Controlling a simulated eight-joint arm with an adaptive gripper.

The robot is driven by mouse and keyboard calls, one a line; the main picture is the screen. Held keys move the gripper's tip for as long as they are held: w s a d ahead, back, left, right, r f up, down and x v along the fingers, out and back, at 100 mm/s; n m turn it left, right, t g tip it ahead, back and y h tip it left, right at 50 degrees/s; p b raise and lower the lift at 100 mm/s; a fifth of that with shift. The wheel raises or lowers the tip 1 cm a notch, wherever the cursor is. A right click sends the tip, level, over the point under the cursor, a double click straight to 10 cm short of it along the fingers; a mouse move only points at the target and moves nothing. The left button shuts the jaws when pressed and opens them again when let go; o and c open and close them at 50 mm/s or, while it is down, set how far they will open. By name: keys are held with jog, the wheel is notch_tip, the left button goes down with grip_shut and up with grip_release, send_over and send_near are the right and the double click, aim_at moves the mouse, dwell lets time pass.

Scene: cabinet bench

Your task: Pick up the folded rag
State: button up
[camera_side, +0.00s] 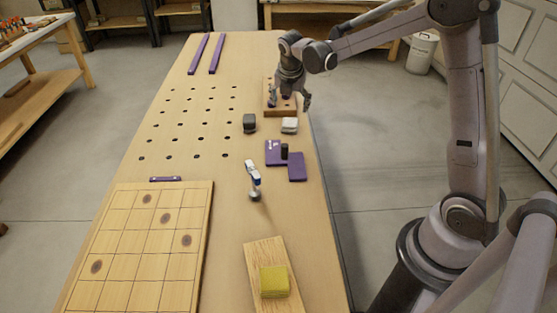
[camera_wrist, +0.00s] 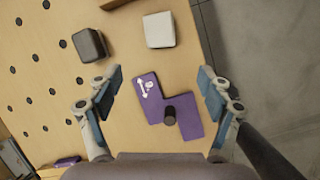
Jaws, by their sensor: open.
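A pale, whitish block-like item (camera_side: 289,125) with rounded edges lies on the bench near its right edge. It also shows at the top of the wrist view (camera_wrist: 159,29). A yellow, soft-looking block (camera_side: 274,281) lies on a wooden board at the near end. I cannot tell for certain which of these is the folded rag. My gripper (camera_side: 289,101) hangs above the bench, fingers pointing down, open and empty. In the wrist view the fingers (camera_wrist: 160,80) stand wide apart, with the pale item beyond them.
A dark grey block (camera_wrist: 89,44) sits left of the pale item. Purple plates (camera_wrist: 185,115) with a dark peg lie nearer.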

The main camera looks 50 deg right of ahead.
aim_at(290, 123)
jog(key=shift+n, duration=0.9)
jog(key=shift+w+d+r+x, duration=0.1)
jog(key=shift+d+x, duration=0.05)
jog(key=shift+x, duration=2.05)
jog(key=shift+w+d+r+x, duration=0.1)
jog(key=shift+d+x, duration=0.05)
jog(key=shift+x, duration=2.1)
jog(key=shift+w+d+r+x, duration=0.1)
jog(key=shift+d+x, duration=0.05)
jog(key=shift+x, duration=2.05)
jog(key=shift+c, duration=0.3)
jog(key=c, duration=1)
